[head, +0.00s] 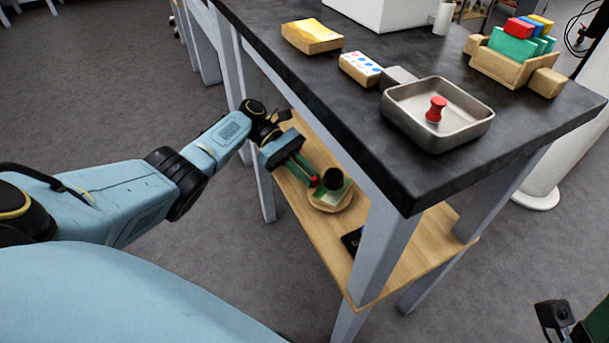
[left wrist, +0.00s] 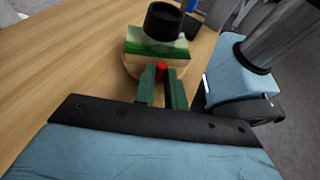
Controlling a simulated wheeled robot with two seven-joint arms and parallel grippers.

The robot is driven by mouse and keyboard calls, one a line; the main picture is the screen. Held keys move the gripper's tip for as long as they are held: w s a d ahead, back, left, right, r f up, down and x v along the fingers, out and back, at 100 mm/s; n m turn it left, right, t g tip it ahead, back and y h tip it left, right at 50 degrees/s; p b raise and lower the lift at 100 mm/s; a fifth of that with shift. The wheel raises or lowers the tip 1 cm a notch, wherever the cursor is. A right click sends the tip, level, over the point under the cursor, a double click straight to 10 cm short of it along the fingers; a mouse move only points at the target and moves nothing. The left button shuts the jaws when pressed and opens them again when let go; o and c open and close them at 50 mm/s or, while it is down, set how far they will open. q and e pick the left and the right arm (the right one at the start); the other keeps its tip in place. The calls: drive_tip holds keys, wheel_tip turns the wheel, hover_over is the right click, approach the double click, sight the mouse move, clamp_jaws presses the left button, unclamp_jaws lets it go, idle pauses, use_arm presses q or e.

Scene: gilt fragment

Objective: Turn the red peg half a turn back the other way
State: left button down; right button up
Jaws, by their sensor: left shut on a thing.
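The red peg (left wrist: 161,70) is a small red piece on the near side of a green block (left wrist: 157,45) with a black cylinder (left wrist: 163,21) on top. My left gripper (left wrist: 161,80) is shut on the red peg, with a green finger on either side. In the head view my left gripper (head: 308,176) reaches in over the lower shelf, and a bit of the red peg (head: 315,181) shows at its fingertips. The fingers hide most of the peg, so its turn angle cannot be told.
The block rests on a round wooden base (head: 331,197) on the wooden shelf (head: 405,255). The dark tabletop (head: 360,105) and a grey leg (head: 378,245) stand close by. On top are a metal tray (head: 450,138) with a red knob (head: 436,109) and a wooden rack (head: 500,70).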

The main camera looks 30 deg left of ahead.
use_arm(q)
drive_tip(key=shift+d, duration=0.2)
drive_tip(key=c, duration=1.5)
unclamp_jaws()
drive_tip(key=shift+o, duration=0.2)
drive_tip(key=shift+a, duration=0.2)
